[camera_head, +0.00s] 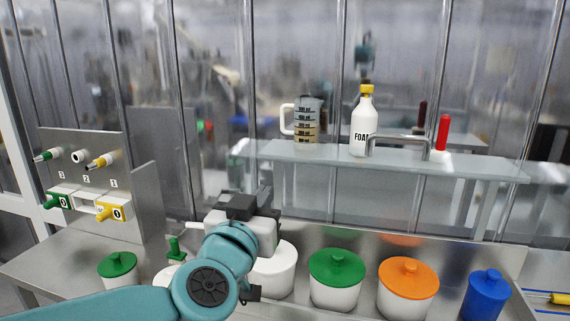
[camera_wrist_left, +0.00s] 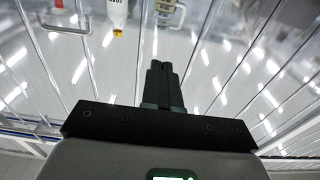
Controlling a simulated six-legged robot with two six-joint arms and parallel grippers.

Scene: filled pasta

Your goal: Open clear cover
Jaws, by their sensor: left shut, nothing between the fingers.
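A clear cover (camera_head: 300,190) with a pale, see-through top and front stands behind the row of pots in the head view. A grey U-shaped handle (camera_head: 398,140) sits along its upper part, right of centre. The handle also shows at the upper left of the left wrist view (camera_wrist_left: 68,30). My left gripper (camera_head: 262,198) is in front of the cover's left part, below and left of the handle, apart from it. Its dark fingers are together and empty in the left wrist view (camera_wrist_left: 160,72). My right gripper is not in view.
A measuring jug (camera_head: 307,120), a white bottle (camera_head: 361,128) and a red-handled tool (camera_head: 442,135) stand by the cover's top. Green-lidded (camera_head: 337,292), orange-lidded (camera_head: 405,300) and blue (camera_head: 487,297) pots line the front. A valve panel (camera_head: 85,160) stands at left.

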